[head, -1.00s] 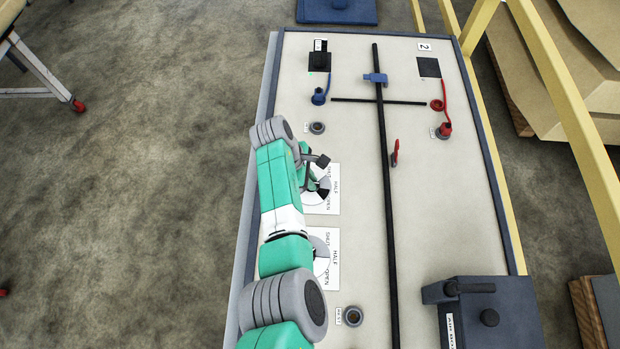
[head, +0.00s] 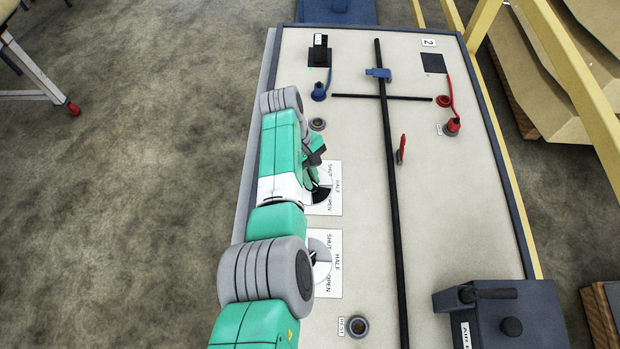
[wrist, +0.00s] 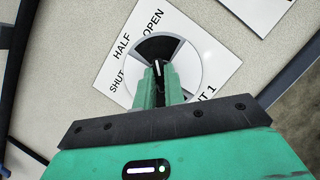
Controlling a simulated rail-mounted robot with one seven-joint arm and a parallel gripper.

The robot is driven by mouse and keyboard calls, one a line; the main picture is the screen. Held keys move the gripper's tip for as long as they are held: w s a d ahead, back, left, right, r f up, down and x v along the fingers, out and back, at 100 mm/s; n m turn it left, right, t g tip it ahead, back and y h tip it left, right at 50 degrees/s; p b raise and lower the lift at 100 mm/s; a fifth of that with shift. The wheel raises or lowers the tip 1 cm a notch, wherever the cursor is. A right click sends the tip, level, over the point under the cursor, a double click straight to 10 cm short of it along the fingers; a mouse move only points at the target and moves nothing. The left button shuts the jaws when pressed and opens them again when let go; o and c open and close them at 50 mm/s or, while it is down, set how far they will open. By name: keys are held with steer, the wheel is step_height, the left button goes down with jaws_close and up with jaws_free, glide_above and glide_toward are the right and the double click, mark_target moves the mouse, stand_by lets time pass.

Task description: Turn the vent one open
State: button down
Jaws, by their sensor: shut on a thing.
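The vent one dial is a round grey, white and black disc on a white card (wrist: 112,78) marked SHUT, HALF and OPEN. The card also shows in the head view (head: 334,190). My gripper (wrist: 158,82) is shut on the dial's small black knob (wrist: 158,68), which has a white line on it. The line points up the wrist picture, toward the black sector between HALF and OPEN. The fingers hide the lower part of the disc and some of the lettering. In the head view my arm hides the card's left side.
A second dial card (head: 332,284) lies nearer on the same panel (head: 455,215). A long black bar (head: 391,190) runs along the panel, with a red lever (head: 402,148) to its right. A dark blue box (head: 500,310) stands at the near right. A socket (head: 357,326) is at the near left.

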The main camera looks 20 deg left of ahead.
steer(key=shift+m, duration=0.3)
stand_by(0.4)
steer(key=c, duration=1.5)
jaws_free()
steer(key=shift+p+v, duration=0.3)
steer(key=shift+v, duration=3.6)
steer(key=shift+w, duration=0.1)
